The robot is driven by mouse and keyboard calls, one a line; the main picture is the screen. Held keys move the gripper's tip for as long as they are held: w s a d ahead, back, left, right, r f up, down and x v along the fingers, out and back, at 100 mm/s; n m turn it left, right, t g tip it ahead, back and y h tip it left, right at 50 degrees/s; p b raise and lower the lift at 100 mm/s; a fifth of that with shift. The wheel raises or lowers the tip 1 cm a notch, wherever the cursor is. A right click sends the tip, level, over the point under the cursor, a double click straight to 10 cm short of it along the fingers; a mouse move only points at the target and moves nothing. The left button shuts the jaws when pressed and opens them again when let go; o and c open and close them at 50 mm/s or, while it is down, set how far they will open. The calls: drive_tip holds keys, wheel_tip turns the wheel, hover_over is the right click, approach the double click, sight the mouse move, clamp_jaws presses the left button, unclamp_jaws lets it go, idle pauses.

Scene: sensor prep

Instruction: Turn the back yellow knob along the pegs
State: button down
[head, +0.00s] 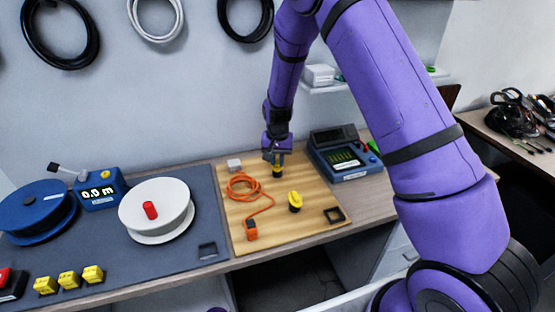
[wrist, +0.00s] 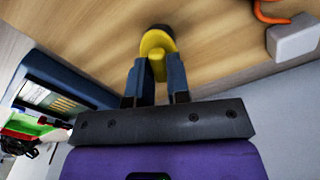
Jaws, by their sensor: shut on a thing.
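The back yellow knob (head: 278,173) stands on the wooden board, mostly covered by my gripper (head: 277,157) in the head view. In the wrist view the knob (wrist: 157,40) has a round yellow top on a dark base, with a raised yellow grip bar. My gripper (wrist: 158,68) has one finger on each side of that bar and is shut on it. A second, front yellow knob (head: 295,200) sits nearer on the board, apart from my gripper. I cannot make out pegs by the back knob; its dark base is partly hidden.
The wooden board (head: 262,233) also bears a coiled orange cable (head: 240,187), a small white block (head: 234,165) and a black square frame (head: 334,215). A blue instrument (head: 345,158) stands close on the right. A white reel (head: 165,190) lies left on the grey mat.

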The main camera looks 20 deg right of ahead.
sight(278, 161)
drive_tip(key=n, duration=0.4)
drive_tip(key=shift+n, duration=0.3)
idle(0.3)
drive_tip(key=c, duration=1.1)
unclamp_jaws()
drive_tip(key=shift+r, duration=0.1)
wheel_tip(278, 161, up, 11)
drive_tip(key=shift+f, duration=0.15)
